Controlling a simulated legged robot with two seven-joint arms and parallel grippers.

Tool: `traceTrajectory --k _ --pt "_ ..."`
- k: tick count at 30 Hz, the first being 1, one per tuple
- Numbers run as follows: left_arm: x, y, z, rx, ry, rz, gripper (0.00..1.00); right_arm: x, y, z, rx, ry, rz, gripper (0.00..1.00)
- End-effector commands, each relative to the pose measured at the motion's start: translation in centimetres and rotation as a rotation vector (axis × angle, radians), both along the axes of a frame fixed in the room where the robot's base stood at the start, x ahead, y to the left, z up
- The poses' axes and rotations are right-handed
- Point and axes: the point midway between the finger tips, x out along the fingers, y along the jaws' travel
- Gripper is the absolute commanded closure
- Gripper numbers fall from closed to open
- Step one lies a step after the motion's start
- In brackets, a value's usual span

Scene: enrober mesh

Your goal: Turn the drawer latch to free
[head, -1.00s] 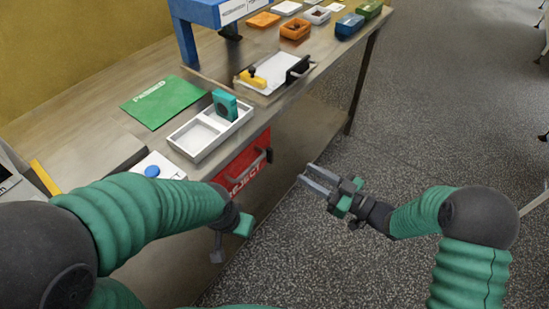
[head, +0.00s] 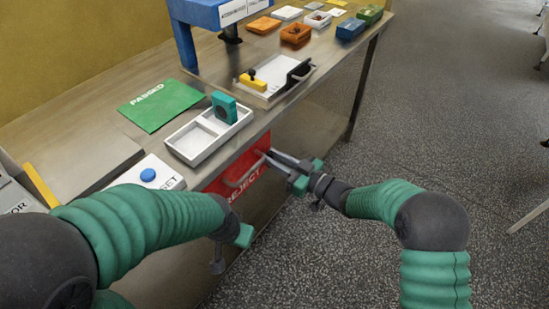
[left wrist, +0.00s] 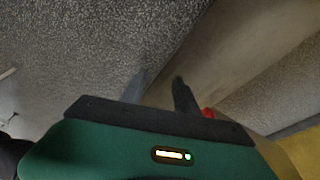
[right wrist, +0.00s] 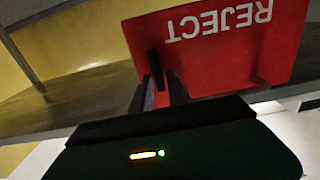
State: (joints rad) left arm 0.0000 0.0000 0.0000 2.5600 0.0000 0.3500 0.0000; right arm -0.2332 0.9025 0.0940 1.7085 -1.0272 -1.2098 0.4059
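The red REJECT drawer front (head: 222,184) is set under the table's front edge and looks closed, with a grey bar handle (head: 246,170). It also shows upside down in the right wrist view (right wrist: 225,65). The dark drawer latch (right wrist: 155,62) stands out at the drawer's edge; in the head view my gripper covers it. My right gripper (head: 274,157) is at the drawer's right end. Its fingers (right wrist: 159,80) are on either side of the latch; whether they touch it is unclear. My left gripper (head: 217,262) hangs low, its fingers (left wrist: 160,85) apart and empty.
Above the drawer, the table holds a white tray (head: 186,143) with a teal block (head: 224,107), a green PASSED mat (head: 160,104) and a blue button (head: 148,175). The floor at right is open.

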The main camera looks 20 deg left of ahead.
Motion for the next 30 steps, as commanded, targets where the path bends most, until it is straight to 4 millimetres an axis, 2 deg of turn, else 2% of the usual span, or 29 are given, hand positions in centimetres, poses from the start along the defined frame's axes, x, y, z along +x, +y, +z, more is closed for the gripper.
traceTrajectory --k 1,3,4,30 --pt "0.0 0.0 0.0 0.0 0.0 0.0 0.64 0.04 -0.04 -0.01 0.0 0.0 -0.001 0.9" --pt "0.0 0.0 0.0 0.0 0.0 0.0 0.64 0.05 -0.05 -0.01 0.0 0.0 -0.001 0.99" --pt "0.0 0.0 0.0 0.0 0.0 0.0 0.64 0.05 -0.05 -0.01 0.0 0.0 -0.002 1.0" --pt "0.0 0.0 -0.38 0.0 0.0 0.0 0.64 -0.05 -0.07 -0.13 -0.028 -0.073 -0.003 1.0"
